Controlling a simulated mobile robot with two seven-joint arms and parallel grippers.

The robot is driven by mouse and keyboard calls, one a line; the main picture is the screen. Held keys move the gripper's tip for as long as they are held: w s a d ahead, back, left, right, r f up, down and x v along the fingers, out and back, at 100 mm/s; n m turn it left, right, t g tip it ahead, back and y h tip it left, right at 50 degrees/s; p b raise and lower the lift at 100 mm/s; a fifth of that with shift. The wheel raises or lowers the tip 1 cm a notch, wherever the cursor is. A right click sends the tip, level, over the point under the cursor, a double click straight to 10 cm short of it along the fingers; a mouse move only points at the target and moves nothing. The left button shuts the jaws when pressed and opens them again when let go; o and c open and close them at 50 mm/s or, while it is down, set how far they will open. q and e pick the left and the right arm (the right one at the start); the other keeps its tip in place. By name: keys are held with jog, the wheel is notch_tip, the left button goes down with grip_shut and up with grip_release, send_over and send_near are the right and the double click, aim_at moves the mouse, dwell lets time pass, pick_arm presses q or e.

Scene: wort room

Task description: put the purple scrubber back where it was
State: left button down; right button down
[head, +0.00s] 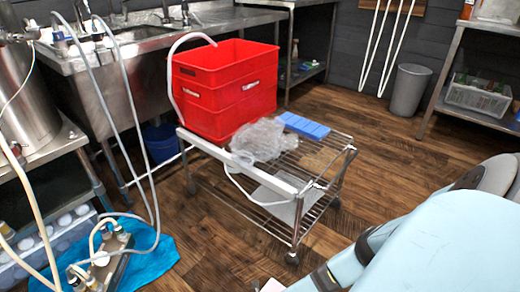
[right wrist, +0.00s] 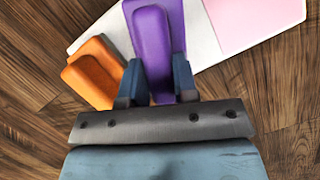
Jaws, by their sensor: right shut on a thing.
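The purple scrubber (right wrist: 151,40) shows in the right wrist view as a long purple block with a raised rim. My right gripper (right wrist: 157,72) is shut on it, with one dark finger on each side. The scrubber's far end runs out of the top of that view. An orange scrubber (right wrist: 95,72) lies just left of the gripper, partly over the edge of a white and pink flat surface (right wrist: 205,38). I cannot tell whether the purple scrubber touches that surface. My left gripper is in neither view.
Wooden floor (right wrist: 292,95) surrounds the flat surface. In the head view a wire cart (head: 322,165) carries a red crate (head: 222,95), a crumpled clear bag (head: 258,140) and a blue block (head: 303,125). Hoses and a blue sheet (head: 150,250) lie at the left.

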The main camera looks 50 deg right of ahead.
jog(key=shift+f, duration=0.3)
jog(key=c, duration=0.8)
grip_release()
